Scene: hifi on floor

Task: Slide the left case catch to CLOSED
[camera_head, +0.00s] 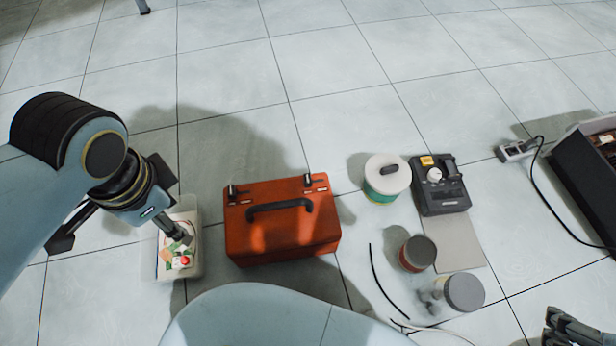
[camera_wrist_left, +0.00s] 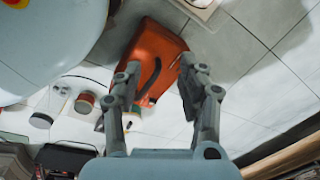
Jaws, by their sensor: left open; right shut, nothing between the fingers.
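The orange-red case (camera_head: 282,235) stands on the tiled floor at the middle of the head view, with a dark handle (camera_head: 280,205) on top. The left case catch (camera_head: 232,193) is a small dark piece near its far left corner; its position is too small to read. A similar right catch (camera_head: 308,181) sits near the far right corner. My left gripper (camera_head: 122,238) is open and empty, left of the case and apart from it. In the left wrist view the case (camera_wrist_left: 155,42) shows beyond my open left fingers (camera_wrist_left: 159,68). My right gripper (camera_head: 568,330) is shut and empty at the bottom right.
A clear bin of small parts (camera_head: 165,268) stands left of the case, partly behind my left gripper. Right of the case are a white-topped spool (camera_head: 387,173), a dark device (camera_head: 438,186), cans (camera_head: 417,252) and loose cable. A dark box (camera_head: 590,175) stands far right.

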